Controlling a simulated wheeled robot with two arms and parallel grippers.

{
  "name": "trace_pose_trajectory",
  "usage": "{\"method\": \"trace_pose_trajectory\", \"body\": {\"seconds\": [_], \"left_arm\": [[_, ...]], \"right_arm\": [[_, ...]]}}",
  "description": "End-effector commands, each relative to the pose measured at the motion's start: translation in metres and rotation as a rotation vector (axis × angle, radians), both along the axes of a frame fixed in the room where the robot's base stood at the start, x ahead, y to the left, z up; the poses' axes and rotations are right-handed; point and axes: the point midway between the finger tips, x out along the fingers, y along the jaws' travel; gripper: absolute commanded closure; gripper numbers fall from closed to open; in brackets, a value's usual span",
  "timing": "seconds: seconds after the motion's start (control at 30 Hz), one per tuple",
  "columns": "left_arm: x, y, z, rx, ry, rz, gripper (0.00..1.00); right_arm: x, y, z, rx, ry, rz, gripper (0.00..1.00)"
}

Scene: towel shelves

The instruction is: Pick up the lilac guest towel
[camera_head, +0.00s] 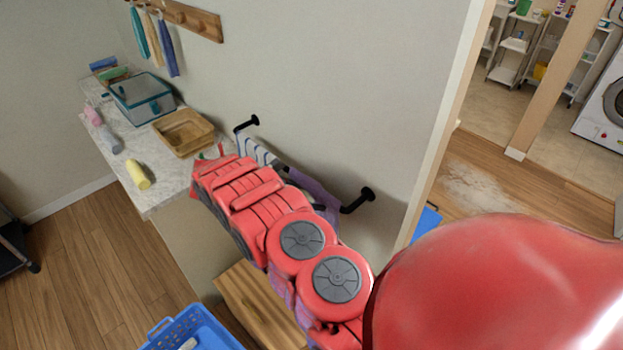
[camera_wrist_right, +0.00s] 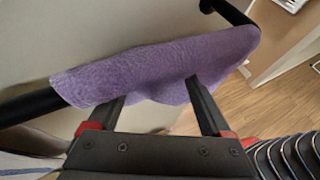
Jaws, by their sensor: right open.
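The lilac guest towel (camera_wrist_right: 160,70) hangs over a black wall rail (camera_wrist_right: 25,105) in the right wrist view. In the head view a part of the towel (camera_head: 314,189) shows by the rail, and my red right arm hides much of it. My right gripper (camera_wrist_right: 156,90) is open, its two dark fingers spread, with the fingertips overlapping the towel's lower part. I cannot tell whether they touch it. In the head view the right gripper's fingers are hidden by the arm. My left gripper is not in view.
A striped towel (camera_head: 258,151) hangs beside the lilac one. A counter (camera_head: 165,186) holds a wooden tray (camera_head: 183,132), a clear bin (camera_head: 141,98) and rolled towels. A blue basket (camera_head: 195,328) and a wooden surface (camera_head: 255,300) are below. A doorway is at right.

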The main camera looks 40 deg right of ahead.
Motion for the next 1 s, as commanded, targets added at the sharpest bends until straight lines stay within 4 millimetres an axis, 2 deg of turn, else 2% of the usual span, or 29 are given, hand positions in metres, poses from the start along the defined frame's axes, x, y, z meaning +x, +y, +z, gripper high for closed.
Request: {"method": "trace_pose_trajectory", "body": {"seconds": [0.07,0.9,1.0], "left_arm": [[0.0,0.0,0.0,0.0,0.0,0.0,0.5],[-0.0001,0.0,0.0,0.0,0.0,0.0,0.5],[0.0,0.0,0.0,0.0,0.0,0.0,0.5]], "right_arm": [[0.0,0.0,0.0001,0.0,0.0,0.0,0.25],[-0.0001,0.0001,-0.0002,0.0,0.001,0.0,1.0],[-0.0001,0.0001,-0.0002,0.0,0.001,0.0,1.0]]}}
